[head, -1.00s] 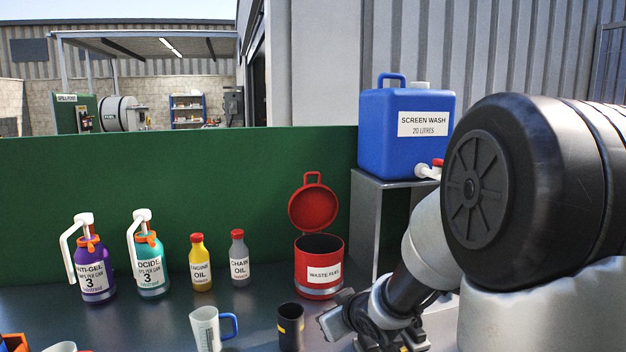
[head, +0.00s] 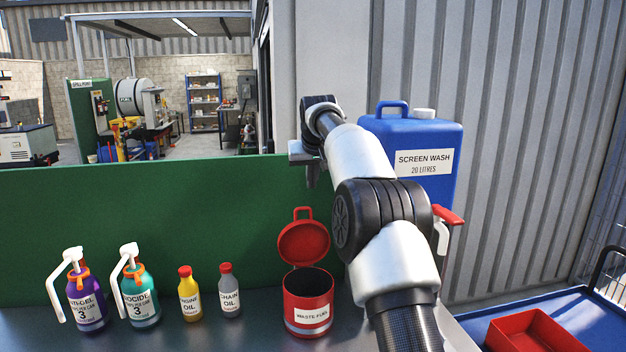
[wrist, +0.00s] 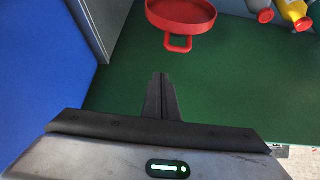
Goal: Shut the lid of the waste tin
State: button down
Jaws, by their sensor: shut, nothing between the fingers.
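The red waste tin (head: 308,318), labelled "WASTE FUEL", stands on the bench against the green panel. Its red lid (head: 303,243) is open, tilted up at the tin's back with its loop handle at the top. The dark inside of the tin shows. My gripper (head: 312,184) is raised above the lid near the panel's top edge, fingers pointing down, apart from the lid. In the wrist view the shut, empty fingers (wrist: 161,76) point toward the lid (wrist: 180,14) and its handle (wrist: 178,46), with a gap between.
The blue screen wash container (head: 424,142) stands right of the tin, behind my arm. Left of the tin are a chain oil bottle (head: 229,293), an engine oil bottle (head: 189,297) and teal (head: 142,300) and purple (head: 87,305) pump bottles. The green panel (head: 170,210) stands behind.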

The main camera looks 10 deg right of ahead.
jog(key=shift+w+a+f+p, duration=0.1)
jog(key=shift+w+a+f, duration=0.3)
jog(key=shift+f, duration=0.65)
jog(key=shift+w+a+f+p, duration=0.15)
jog(key=shift+w+a+f, duration=0.25)
jog(key=shift+f, duration=0.7)
jog(key=shift+w+a+f+p, duration=0.1)
jog(key=shift+w+a+f, duration=0.3)
jog(key=shift+f, duration=0.65)
jog(key=shift+s+a, duration=0.1)
jog(key=shift+s, duration=0.05)
jog(key=shift+f+b, duration=0.1)
jog(key=shift+b, duration=0.3)
